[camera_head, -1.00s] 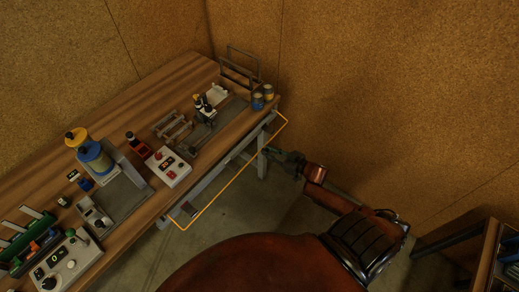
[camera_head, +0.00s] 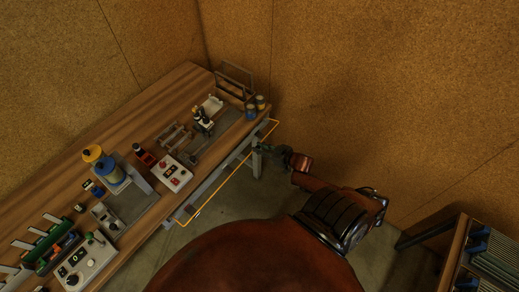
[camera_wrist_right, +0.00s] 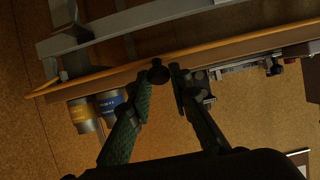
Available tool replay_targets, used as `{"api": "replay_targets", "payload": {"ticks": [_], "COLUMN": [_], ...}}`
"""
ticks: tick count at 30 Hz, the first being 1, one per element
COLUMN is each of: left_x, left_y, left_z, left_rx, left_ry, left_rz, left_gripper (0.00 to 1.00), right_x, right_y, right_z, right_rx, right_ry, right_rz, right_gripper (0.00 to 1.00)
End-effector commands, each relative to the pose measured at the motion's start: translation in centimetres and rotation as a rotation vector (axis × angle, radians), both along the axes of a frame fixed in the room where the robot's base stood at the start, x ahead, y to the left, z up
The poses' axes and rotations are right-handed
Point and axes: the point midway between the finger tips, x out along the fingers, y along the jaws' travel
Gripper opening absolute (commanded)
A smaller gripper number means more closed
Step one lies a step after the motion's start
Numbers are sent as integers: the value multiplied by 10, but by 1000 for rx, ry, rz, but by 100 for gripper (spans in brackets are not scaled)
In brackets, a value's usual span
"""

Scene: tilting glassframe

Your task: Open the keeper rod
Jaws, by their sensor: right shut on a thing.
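A thin yellow rod (camera_head: 231,172), which I take for the keeper rod, runs along the front side of the wooden bench, bent at its ends. In the right wrist view it crosses the upper part as an orange bar (camera_wrist_right: 235,47). My right gripper (camera_head: 262,148) is at the far end of the rod, beside the bench corner. In the wrist view its green fingers (camera_wrist_right: 161,79) close around a small dark round knob (camera_wrist_right: 158,72) in front of the bar. How the knob joins the rod cannot be told. My left gripper is not in view.
The wooden bench (camera_head: 60,165) carries a control box with red buttons (camera_head: 175,173), yellow and blue cylinders (camera_head: 108,171), and small cans (camera_head: 251,111) near its right corner. A cork wall (camera_head: 380,80) stands behind. A second table (camera_head: 451,255) is at the lower right.

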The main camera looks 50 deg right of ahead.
Motion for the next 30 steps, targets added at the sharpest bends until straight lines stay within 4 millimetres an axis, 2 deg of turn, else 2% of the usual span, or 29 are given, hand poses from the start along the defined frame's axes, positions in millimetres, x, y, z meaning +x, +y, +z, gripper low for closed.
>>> {"api": "replay_targets", "payload": {"ticks": [1, 7, 27, 28, 30], "left_x": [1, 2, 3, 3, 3], "left_y": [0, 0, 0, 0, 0], "left_z": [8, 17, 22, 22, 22], "left_rx": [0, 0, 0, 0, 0], "left_ry": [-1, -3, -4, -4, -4], "left_rz": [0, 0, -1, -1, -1], "left_gripper": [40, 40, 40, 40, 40], "right_x": [8, 15, 19, 19, 19], "right_y": [-1, 0, 0, 0, 0], "right_z": [14, 23, 26, 26, 26], "right_rx": [-2, -2, -3, -3, -3], "right_ry": [-14, -14, -13, -13, -12], "right_rz": [1, 2, 2, 2, 2], "right_gripper": [0, 0, 0, 18, 23]}}
